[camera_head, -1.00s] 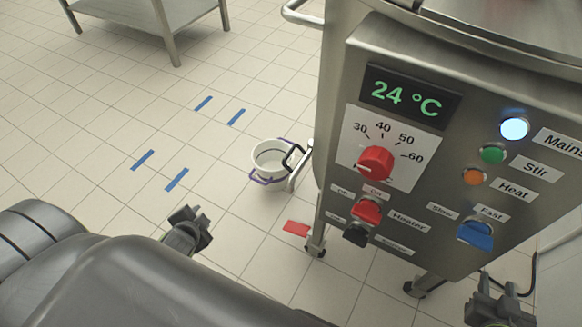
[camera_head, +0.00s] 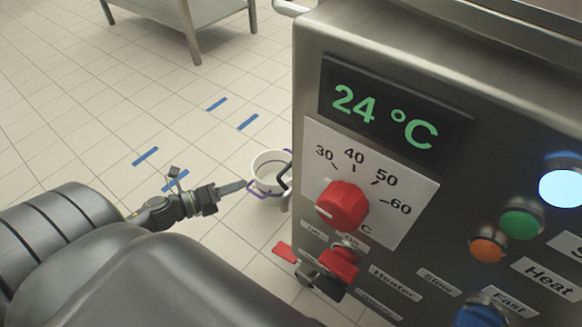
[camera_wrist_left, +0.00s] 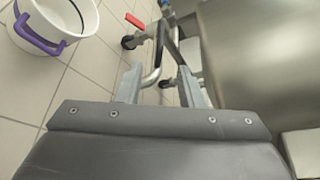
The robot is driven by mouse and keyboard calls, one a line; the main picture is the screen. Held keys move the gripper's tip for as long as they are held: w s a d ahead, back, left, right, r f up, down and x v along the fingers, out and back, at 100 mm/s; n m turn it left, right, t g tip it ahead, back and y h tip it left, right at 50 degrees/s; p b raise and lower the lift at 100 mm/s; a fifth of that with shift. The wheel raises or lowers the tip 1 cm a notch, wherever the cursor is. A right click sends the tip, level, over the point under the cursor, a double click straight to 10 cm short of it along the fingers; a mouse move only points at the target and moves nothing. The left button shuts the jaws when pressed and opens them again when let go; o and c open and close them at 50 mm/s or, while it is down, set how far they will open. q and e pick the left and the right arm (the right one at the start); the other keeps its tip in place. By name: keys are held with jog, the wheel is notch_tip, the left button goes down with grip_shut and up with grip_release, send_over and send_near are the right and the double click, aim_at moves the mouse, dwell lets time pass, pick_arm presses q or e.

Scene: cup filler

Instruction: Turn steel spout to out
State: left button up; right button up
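The steel spout shows in the left wrist view as a thin curved metal tube (camera_wrist_left: 155,68) between my open fingers. In the head view the spout is mostly hidden by the machine's corner; a black handle piece (camera_head: 286,177) shows there above the bucket. My left gripper (camera_head: 240,187) reaches in beside the bucket, left of the machine. In the left wrist view its two fingers (camera_wrist_left: 160,85) stand apart, with a gap around the tube; I cannot tell whether they touch it. My right gripper is out of the head view.
The steel machine (camera_head: 440,215) with display, red knob (camera_head: 342,205) and buttons fills the right. A white bucket (camera_head: 268,170) with purple grips stands on the floor; it also shows in the wrist view (camera_wrist_left: 75,20).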

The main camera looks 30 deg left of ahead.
aim_at(287, 167)
pick_arm(q)
jog(key=b+x, duration=0.1)
jog(key=x, duration=1.6)
jog(key=shift+a+b, duration=0.1)
jog(key=shift+b, duration=0.3)
jog(key=shift+c, duration=0.4)
grip_shut()
